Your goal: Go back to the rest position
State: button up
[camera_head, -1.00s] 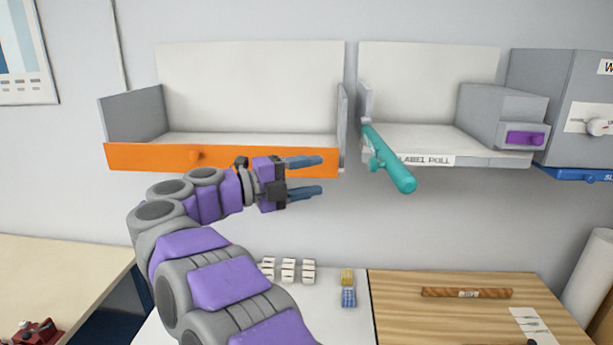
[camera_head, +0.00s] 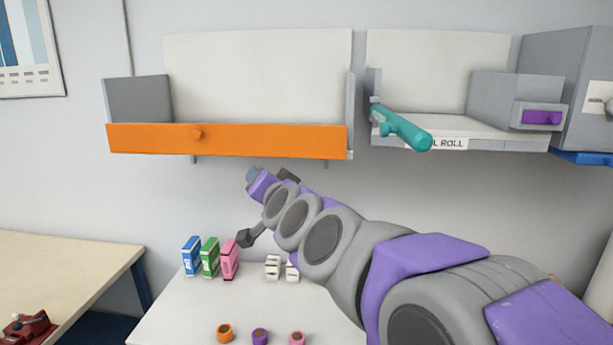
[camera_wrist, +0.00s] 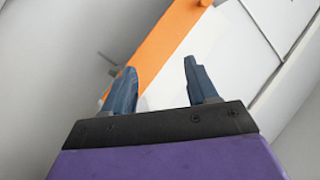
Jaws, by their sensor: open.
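My gripper (camera_wrist: 160,88) is open and empty in the wrist view, its two blue fingers apart with the orange-fronted shelf beyond them. In the head view my gripper (camera_head: 250,174) is small and partly hidden behind my wrist, just below the orange front (camera_head: 240,141) of the left wall shelf. It appears apart from the shelf. My purple and grey arm reaches in from the lower right.
A teal handle (camera_head: 402,128) sticks out from the label roll shelf (camera_head: 490,137). Blue, green and pink boxes (camera_head: 210,257) stand on the white table (camera_head: 180,310) with several small coloured pots. A wooden table (camera_head: 60,275) is at left.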

jog(key=s+d+f+n+g+h+b, duration=0.1)
jog(key=s+d+f+g+b, duration=0.2)
jog(key=s+f, duration=0.5)
jog(key=s+d+f+n+g+h, duration=0.15)
jog(key=s+d+f+g, duration=0.35)
jog(key=f, duration=0.5)
jog(key=s+d+f+n+g+b, duration=0.2)
jog(key=s+d+f, duration=0.1)
jog(key=s+f, duration=0.6)
jog(key=s+d+f+g+h+b, duration=0.1)
jog(key=s+d+f+g, duration=0.2)
jog(key=s, duration=0.7)
jog(key=s+d+f+g+h+b, duration=0.2)
jog(key=s+d+f+g, duration=0.2)
jog(key=s+d+f, duration=0.4)
jog(key=s+f, duration=0.1)
jog(key=s, duration=0.2)
jog(key=shift+s+m, duration=0.25)
jog(key=shift+m, duration=0.1)
